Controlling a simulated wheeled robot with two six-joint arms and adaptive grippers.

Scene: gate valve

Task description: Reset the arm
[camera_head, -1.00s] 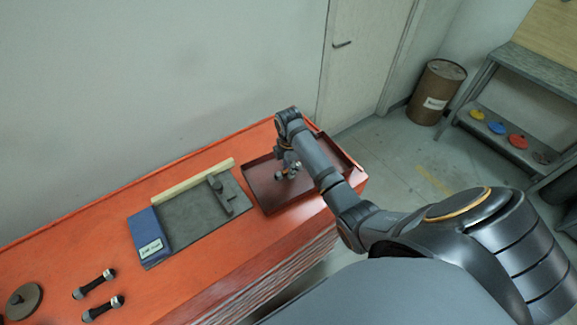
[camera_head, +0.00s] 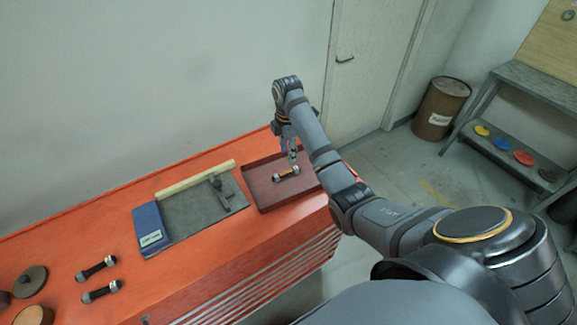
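My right arm reaches in from the lower right. Its gripper (camera_head: 293,156) hangs over the reddish-brown tray (camera_head: 268,196) at the right end of the orange bench. A short stud (camera_head: 286,174) with pale metal ends and a dark and orange middle lies in the tray just below the fingertips. The gripper appears clear of the stud. The fingers are small and partly overlapped, so their opening is unclear. My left gripper is not in view.
A grey mat (camera_head: 200,214) with a dark tool, a pale strip and a blue box (camera_head: 150,228) lies left of the tray. Two more studs (camera_head: 97,268) and a round disc (camera_head: 31,281) sit at the far left. A barrel (camera_head: 440,108) stands on the floor.

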